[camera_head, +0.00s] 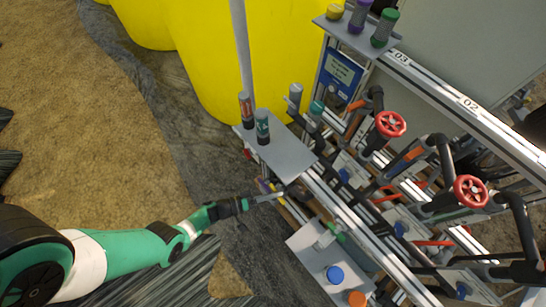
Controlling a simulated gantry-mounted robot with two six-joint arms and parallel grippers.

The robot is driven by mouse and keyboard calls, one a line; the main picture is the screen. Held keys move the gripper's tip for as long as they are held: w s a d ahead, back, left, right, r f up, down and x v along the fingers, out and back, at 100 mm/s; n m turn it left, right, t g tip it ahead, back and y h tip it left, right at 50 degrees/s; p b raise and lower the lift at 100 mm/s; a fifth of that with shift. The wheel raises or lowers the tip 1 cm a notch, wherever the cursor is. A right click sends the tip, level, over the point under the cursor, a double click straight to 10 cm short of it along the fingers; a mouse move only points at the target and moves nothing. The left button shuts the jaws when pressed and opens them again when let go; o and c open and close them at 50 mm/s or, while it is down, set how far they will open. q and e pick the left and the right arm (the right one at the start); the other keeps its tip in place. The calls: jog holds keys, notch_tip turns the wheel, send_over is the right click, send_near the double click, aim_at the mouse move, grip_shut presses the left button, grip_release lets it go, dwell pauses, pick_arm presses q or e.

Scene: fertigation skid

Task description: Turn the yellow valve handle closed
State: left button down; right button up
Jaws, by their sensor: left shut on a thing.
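My left arm comes in from the lower left, and its gripper (284,194) reaches the near edge of the skid, just below the grey shelf plate. The gripper is shut on the yellow valve handle (280,201). Only a small bit of yellow shows by the fingertips. The fingers and the pipework hide most of the handle, so its angle cannot be told. My right gripper is not in view.
A grey shelf plate (284,156) with bottles stands just above the gripper. Red handwheels (390,124) and dark pipes crowd the right. A lower plate (312,262) carries blue and orange caps. Large yellow tanks (205,60) stand behind. Open ground lies left.

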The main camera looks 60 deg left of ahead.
pick_arm(q)
jog(key=m+y+b, duration=0.1)
jog(key=m+y, duration=0.1)
jog(key=m, duration=0.1)
jog(key=m+g+y+b, duration=0.1)
jog(key=m+b, duration=0.1)
jog(key=m, duration=0.1)
jog(key=m+g+y+b, duration=0.1)
jog(key=m+y+b, duration=0.1)
jog(key=m, duration=0.1)
jog(key=shift+d+r+y, duration=0.1)
jog(key=shift+d+y, duration=0.2)
dwell(0.6)
jog(key=c, duration=0.8)
grip_release()
jog(key=shift+o, duration=0.2)
jog(key=shift+s+r, duration=0.1)
